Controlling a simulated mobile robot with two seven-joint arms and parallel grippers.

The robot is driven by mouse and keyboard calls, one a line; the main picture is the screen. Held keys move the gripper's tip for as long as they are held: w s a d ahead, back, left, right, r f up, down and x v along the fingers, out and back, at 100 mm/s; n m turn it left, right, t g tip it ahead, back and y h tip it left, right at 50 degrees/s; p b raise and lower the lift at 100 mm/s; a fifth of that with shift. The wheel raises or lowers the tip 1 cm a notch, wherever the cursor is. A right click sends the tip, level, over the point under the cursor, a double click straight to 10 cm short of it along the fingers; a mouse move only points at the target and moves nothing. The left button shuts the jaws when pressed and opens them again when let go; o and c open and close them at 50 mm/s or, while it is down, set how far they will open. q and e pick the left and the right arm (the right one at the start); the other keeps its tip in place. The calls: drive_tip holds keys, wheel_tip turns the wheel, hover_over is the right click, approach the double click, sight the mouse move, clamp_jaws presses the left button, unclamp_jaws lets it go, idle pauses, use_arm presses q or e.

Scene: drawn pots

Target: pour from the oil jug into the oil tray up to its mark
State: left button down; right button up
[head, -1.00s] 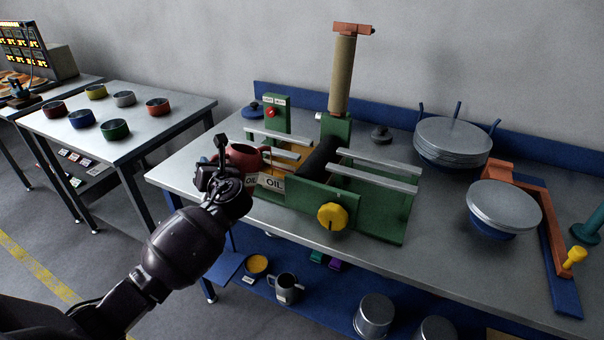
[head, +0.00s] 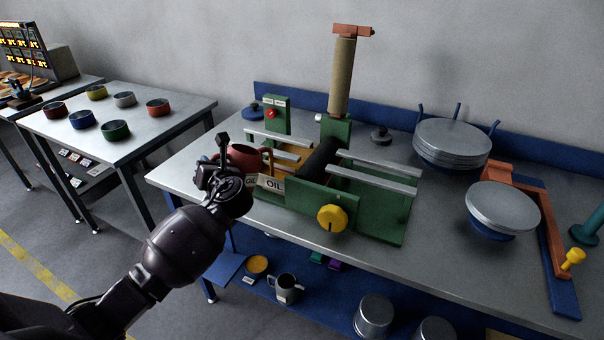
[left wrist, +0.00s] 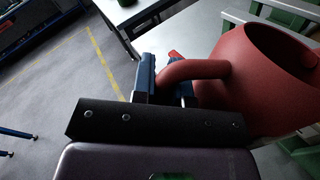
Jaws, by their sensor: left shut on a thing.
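The red oil jug (head: 243,157) is at the left end of the green machine, above the bench top. In the left wrist view the jug (left wrist: 262,85) fills the right side, with its round mouth and handle showing. My left gripper (head: 222,172) is shut on the jug's handle; its blue fingers show in the left wrist view (left wrist: 165,85). The jug looks close to upright. The oil tray (head: 290,152) seems to be the yellow-orange part inside the machine, partly hidden by the jug and rails. An OIL label (head: 270,183) is at the front. I cannot see the mark or the oil level.
The green machine (head: 375,218) has metal rails, a black roller and a yellow knob (head: 332,218). Stacked metal plates (head: 452,140) stand to the right. A side table (head: 180,108) with several coloured bowls is at left. A mug (head: 286,288) and pots sit on the lower shelf.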

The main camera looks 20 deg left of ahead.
use_arm(q)
drive_tip(key=shift+r, duration=0.4)
idle(0.8)
idle(0.7)
drive_tip(key=shift+w+r+m, duration=0.1)
drive_tip(key=shift+r+m, duration=0.15)
drive_tip(key=shift+m, duration=0.05)
drive_tip(key=shift+d+r, duration=0.1)
drive_tip(key=shift+r, duration=0.25)
idle(0.6)
idle(0.7)
